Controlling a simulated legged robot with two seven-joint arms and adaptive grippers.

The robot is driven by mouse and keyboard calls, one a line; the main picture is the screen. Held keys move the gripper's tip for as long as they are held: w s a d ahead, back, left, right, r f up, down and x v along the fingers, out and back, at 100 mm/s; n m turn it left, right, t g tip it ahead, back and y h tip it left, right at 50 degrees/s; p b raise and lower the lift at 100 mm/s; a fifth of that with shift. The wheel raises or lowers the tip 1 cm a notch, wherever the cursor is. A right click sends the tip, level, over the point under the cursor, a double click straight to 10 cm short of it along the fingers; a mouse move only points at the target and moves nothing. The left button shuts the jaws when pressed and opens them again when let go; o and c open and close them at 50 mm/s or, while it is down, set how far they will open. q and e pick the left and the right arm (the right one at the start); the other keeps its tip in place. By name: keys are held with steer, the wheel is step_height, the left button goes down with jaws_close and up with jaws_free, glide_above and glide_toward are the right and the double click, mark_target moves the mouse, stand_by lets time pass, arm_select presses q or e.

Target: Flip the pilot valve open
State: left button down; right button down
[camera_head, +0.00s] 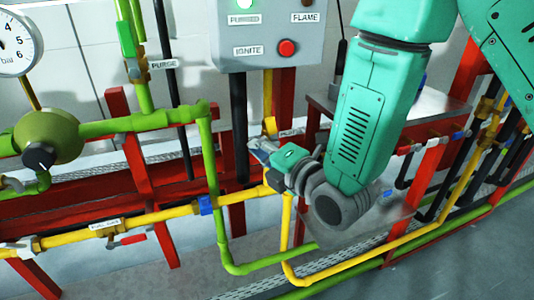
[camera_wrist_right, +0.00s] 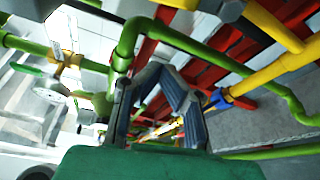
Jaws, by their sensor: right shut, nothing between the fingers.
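A small yellow part (camera_head: 269,126), which may be the pilot valve's handle, shows on the pipe under the control box. A small label beside it is partly hidden and I cannot read it. My right gripper (camera_head: 256,150) is shut and empty, just below and left of this part, near the upright yellow pipe. I cannot tell whether it touches anything. In the right wrist view the gripper's fingers (camera_wrist_right: 158,78) point toward the green and yellow pipes. The valve's body is hidden behind the gripper and wrist. My left gripper is not in view.
The grey control box (camera_head: 262,70) with a red ignite button hangs above the gripper. A green pipe (camera_head: 215,190) runs down on the left. A yellow pipe (camera_head: 160,216) carries a blue fitting (camera_head: 206,204) and a red lever (camera_head: 127,240). Red frame posts stand behind.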

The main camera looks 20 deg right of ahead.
mark_target(270, 128)
steer(key=w+d, duration=0.1)
steer(key=w, duration=0.1)
steer(key=w+d, duration=0.2)
steer(key=shift+r, duration=0.2)
stand_by(0.3)
steer(key=shift+d+r+m+b, duration=0.25)
steer(key=shift+d+m+b, duration=0.2)
steer(key=shift+d+m, duration=0.3)
steer(key=shift+w+r, duration=0.1)
steer(key=shift+d, duration=0.15)
